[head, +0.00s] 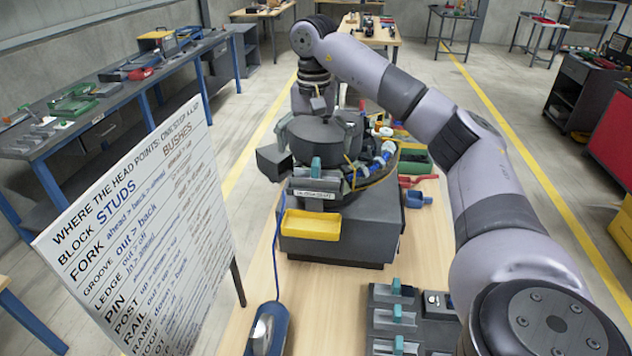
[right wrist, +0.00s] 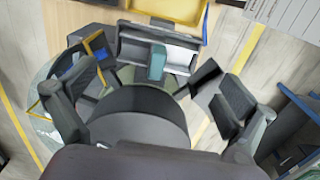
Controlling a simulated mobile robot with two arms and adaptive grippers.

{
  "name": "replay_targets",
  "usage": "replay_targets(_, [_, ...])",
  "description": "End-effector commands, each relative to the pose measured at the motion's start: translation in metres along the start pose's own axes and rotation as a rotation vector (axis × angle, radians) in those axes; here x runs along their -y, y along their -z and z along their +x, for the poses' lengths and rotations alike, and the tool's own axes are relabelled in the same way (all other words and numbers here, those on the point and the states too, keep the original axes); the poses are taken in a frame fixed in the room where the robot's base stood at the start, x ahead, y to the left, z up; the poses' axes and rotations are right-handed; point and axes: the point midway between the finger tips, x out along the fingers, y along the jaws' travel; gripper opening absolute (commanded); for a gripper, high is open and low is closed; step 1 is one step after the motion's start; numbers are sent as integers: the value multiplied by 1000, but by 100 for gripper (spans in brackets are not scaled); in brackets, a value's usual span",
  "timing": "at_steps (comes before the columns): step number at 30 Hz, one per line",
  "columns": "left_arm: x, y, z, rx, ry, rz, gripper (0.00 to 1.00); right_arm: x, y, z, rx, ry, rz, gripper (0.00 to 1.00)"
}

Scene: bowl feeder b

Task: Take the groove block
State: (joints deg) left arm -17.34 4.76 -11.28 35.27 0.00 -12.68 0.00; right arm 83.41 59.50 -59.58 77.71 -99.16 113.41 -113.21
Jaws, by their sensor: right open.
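I cannot tell for sure which piece is the groove block. One block with a teal grip (head: 316,166) sits at the front of the bowl feeder (head: 322,138), above a white label I cannot read. The same teal grip shows upright in the right wrist view (right wrist: 157,62), between my spread fingers and beyond them. Several similar teal-topped blocks (head: 397,314) stand in a dark rack at the front edge of the table. My right gripper (head: 318,104) is open and empty over the feeder; its fingers (right wrist: 158,88) are wide apart. My left gripper is out of view.
A yellow tray (head: 310,233) hangs at the feeder's front. A sign (head: 130,225) with block names and directions stands at left. A blue corded device (head: 268,328) lies on the wooden table. Red, blue and green parts lie right of the feeder. The table's middle is clear.

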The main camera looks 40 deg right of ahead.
Motion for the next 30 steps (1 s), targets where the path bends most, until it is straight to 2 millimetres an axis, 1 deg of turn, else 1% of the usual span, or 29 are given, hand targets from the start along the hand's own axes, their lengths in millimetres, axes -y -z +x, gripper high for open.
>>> replay_targets(1, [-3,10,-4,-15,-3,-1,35,-1,0,7,2,-3,0,100])
replay_targets(3, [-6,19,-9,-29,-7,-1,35,-1,0,16,1,-2,0,100])
replay_targets(5, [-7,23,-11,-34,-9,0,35,-1,0,23,0,-1,0,100])
replay_targets(10, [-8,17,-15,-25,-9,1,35,-1,0,33,0,0,0,100])
replay_targets(13, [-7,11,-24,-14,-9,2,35,-2,0,41,2,-3,0,100])
replay_targets(17, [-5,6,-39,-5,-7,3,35,-4,1,58,3,-4,0,100])
replay_targets(19, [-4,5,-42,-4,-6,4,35,-4,1,69,2,-2,0,100])
replay_targets(22, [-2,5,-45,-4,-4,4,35,-3,2,80,1,0,0,100])
replay_targets(25, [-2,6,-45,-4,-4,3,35,-3,2,84,0,0,0,100])
replay_targets(30, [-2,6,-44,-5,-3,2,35,-3,2,85,0,1,0,100])
